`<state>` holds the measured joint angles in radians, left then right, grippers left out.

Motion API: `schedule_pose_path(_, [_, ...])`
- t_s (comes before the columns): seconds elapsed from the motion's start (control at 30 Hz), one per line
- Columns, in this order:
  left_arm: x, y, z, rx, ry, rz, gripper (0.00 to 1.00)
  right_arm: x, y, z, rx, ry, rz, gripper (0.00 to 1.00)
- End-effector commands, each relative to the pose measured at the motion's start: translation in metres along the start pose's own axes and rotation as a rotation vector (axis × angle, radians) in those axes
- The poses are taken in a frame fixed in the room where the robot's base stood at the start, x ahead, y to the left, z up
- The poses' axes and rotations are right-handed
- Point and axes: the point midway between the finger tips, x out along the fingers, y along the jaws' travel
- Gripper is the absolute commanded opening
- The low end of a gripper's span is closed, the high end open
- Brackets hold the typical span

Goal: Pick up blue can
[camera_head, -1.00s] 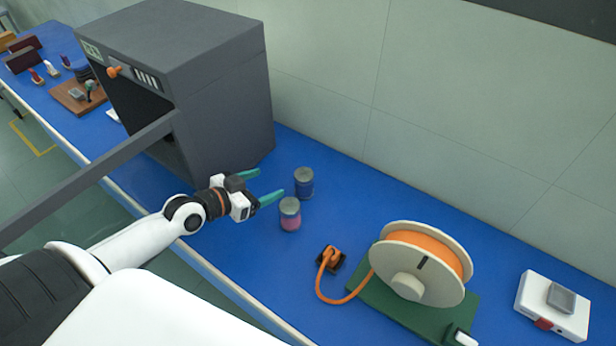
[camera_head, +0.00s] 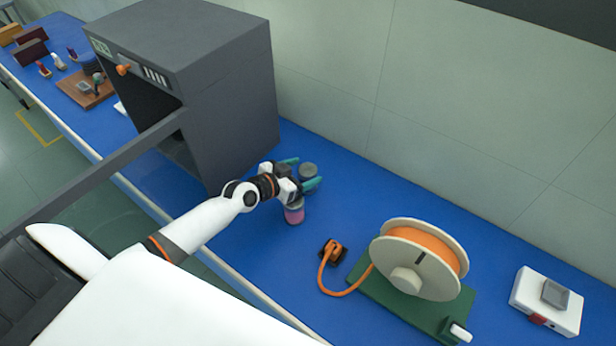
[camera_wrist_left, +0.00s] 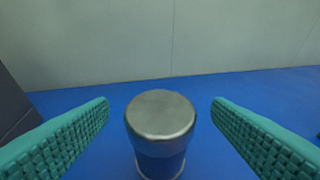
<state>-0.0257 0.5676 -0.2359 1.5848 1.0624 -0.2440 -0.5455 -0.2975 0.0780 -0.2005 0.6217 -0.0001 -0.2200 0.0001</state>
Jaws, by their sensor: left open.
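The blue can (camera_head: 308,170) stands upright on the blue bench top, mostly hidden behind my left gripper in the head view; its grey lid shows. In the left wrist view the blue can (camera_wrist_left: 160,140) stands centred between the two teal fingers, with a gap on each side. My left gripper (camera_head: 304,174) is open, with its fingers on either side of the can. In the left wrist view the gripper (camera_wrist_left: 160,120) is open and not touching the can. My right gripper is not in view.
A pink can (camera_head: 294,213) stands just in front of the left gripper. A large grey machine (camera_head: 228,100) is close on the left. An orange cable reel (camera_head: 412,268) on a green base and a white box (camera_head: 545,305) stand to the right. A wall is behind.

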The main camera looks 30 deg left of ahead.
Motion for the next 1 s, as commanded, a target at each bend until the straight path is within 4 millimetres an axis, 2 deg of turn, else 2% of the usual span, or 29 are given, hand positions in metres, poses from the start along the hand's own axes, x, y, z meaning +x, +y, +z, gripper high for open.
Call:
schedule_pose_path(0.2, [0.001,0.000,0.000,0.000,0.000,0.000,0.73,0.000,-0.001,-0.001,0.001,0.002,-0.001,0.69])
schedule_pose_path(0.5, [0.000,0.000,0.000,0.000,0.000,0.000,0.24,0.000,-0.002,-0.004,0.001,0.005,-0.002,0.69])
schedule_pose_path(0.53, [0.001,0.000,0.000,0.000,-0.001,0.001,0.21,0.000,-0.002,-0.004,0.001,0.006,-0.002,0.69])
schedule_pose_path(0.77, [0.000,0.000,0.002,0.000,-0.001,0.000,0.21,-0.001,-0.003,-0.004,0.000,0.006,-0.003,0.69])
schedule_pose_path(0.87, [-0.004,0.000,0.012,-0.001,-0.004,0.000,0.21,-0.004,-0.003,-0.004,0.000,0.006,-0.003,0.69])
schedule_pose_path(1.0, [-0.013,-0.001,0.037,0.000,-0.006,-0.001,0.21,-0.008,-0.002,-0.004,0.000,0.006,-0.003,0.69])
